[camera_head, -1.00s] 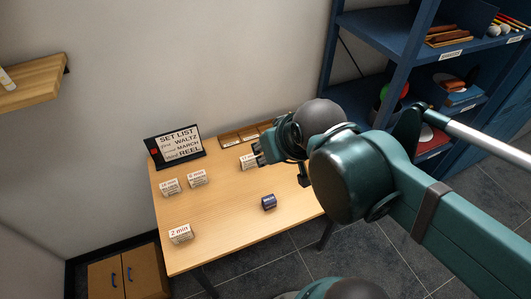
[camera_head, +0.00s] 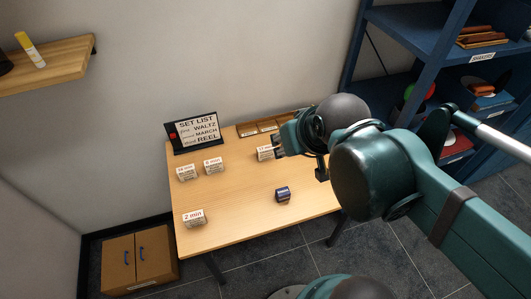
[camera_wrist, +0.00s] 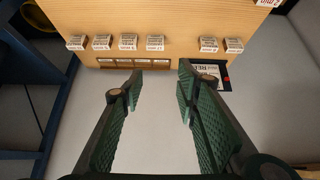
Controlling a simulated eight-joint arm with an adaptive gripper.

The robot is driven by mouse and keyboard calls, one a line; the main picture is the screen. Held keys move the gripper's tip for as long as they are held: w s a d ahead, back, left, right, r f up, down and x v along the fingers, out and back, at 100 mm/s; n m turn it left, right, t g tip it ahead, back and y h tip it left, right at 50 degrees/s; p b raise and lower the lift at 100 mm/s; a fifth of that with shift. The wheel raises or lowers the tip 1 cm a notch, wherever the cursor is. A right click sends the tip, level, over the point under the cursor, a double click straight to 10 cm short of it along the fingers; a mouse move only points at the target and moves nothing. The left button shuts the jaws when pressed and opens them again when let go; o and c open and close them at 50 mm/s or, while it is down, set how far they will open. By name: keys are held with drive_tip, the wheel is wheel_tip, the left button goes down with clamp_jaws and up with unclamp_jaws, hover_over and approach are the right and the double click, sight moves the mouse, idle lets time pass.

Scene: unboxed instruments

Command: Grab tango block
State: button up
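Several small white labelled blocks stand on the wooden table (camera_head: 240,214). In the head view, two are at the left, including one block (camera_head: 187,173) and its neighbour (camera_head: 213,167); one (camera_head: 195,218) is at the front left, and another (camera_head: 265,153) is beside my arm. In the wrist view, a row of blocks includes one (camera_wrist: 76,43) at the left and one (camera_wrist: 155,43) near the middle. Most labels are too small to read, so I cannot tell which is the tango block. My gripper (camera_wrist: 160,74) is open and empty, apart from the blocks. My arm hides part of the table's right side.
A set list sign (camera_head: 195,131) stands at the back left of the table, beside a low wooden tray (camera_head: 246,131) with compartments. A dark blue object (camera_head: 282,194) lies near the front. A blue shelf (camera_head: 399,50) rises at the right. The table's middle is clear.

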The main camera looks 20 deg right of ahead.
drive_tip(key=shift+o, duration=0.2)
drive_tip(key=n+g+h+b, duration=0.1)
drive_tip(key=n+g+h, duration=0.45)
drive_tip(key=n, duration=1.15)
hover_over(265, 148)
drive_tip(key=a, duration=0.3)
drive_tip(key=shift+g+y, duration=0.65)
drive_tip(key=shift+g, duration=0.1)
drive_tip(key=f, duration=2.2)
drive_tip(key=shift+s+d+f, duration=0.15)
drive_tip(key=shift+s+f, duration=0.15)
drive_tip(key=shift+s, duration=0.05)
drive_tip(key=shift+w+f+n, duration=0.25)
drive_tip(key=shift+f+n, duration=0.35)
drive_tip(key=shift+f, duration=0.3)
drive_tip(key=shift+b+x, duration=0.3)
drive_tip(key=shift+x, duration=0.95)
